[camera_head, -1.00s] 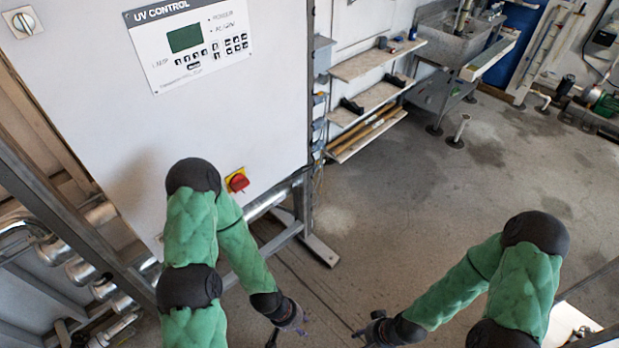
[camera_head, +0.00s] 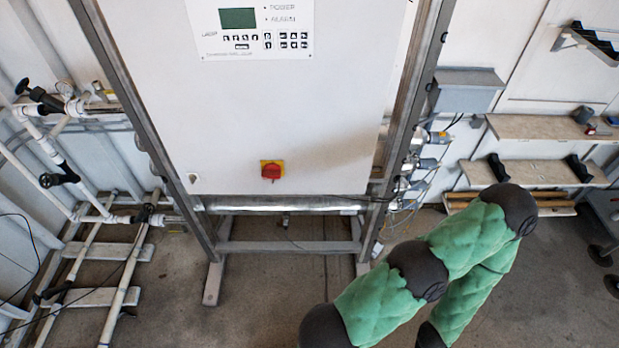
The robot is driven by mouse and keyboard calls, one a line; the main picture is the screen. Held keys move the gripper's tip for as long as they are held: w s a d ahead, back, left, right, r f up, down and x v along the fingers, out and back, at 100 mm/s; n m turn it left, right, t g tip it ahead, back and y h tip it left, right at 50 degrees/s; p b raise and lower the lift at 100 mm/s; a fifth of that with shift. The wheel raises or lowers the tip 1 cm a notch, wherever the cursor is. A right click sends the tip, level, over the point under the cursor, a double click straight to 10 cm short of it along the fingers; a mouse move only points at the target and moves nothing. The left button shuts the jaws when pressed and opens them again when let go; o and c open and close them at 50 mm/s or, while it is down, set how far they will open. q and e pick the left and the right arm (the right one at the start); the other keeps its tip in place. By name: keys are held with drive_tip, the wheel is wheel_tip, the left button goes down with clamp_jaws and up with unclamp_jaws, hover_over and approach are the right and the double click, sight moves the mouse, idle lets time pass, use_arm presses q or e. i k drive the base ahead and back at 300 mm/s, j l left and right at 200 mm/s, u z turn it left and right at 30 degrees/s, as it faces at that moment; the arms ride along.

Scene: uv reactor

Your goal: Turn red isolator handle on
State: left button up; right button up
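The red isolator handle (camera_head: 271,171) sits on a yellow square plate near the bottom edge of the white control cabinet (camera_head: 230,110), in the middle of the view. The handle looks roughly horizontal. Nothing touches it. A green padded arm of mine with dark joints is at the lower right, below and right of the cabinet. Neither gripper shows, so I cannot tell whether they are open or shut.
The cabinet's control panel (camera_head: 250,28) has a green screen and keys. A metal frame (camera_head: 402,105) holds the cabinet. White pipes and valves (camera_head: 62,178) stand at left. Shelves (camera_head: 540,127) and a grey box (camera_head: 467,88) are at right. Floor before the cabinet is mostly open.

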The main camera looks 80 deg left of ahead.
sight(271, 172)
drive_tip(key=i+u, duration=0.4)
drive_tip(key=i+l+u, duration=0.1)
drive_tip(key=u, duration=0.35)
drive_tip(key=i+l+u, duration=0.2)
drive_tip(key=i+u, duration=0.3)
drive_tip(key=u, duration=0.35)
drive_tip(key=i+l+u, duration=0.1)
drive_tip(key=u, duration=0.3)
drive_tip(key=l+u, duration=0.1)
drive_tip(key=u, duration=0.35)
drive_tip(key=i+l+u, duration=0.1)
drive_tip(key=u, duration=0.3)
drive_tip(key=l+u, duration=0.25)
drive_tip(key=u, duration=0.2)
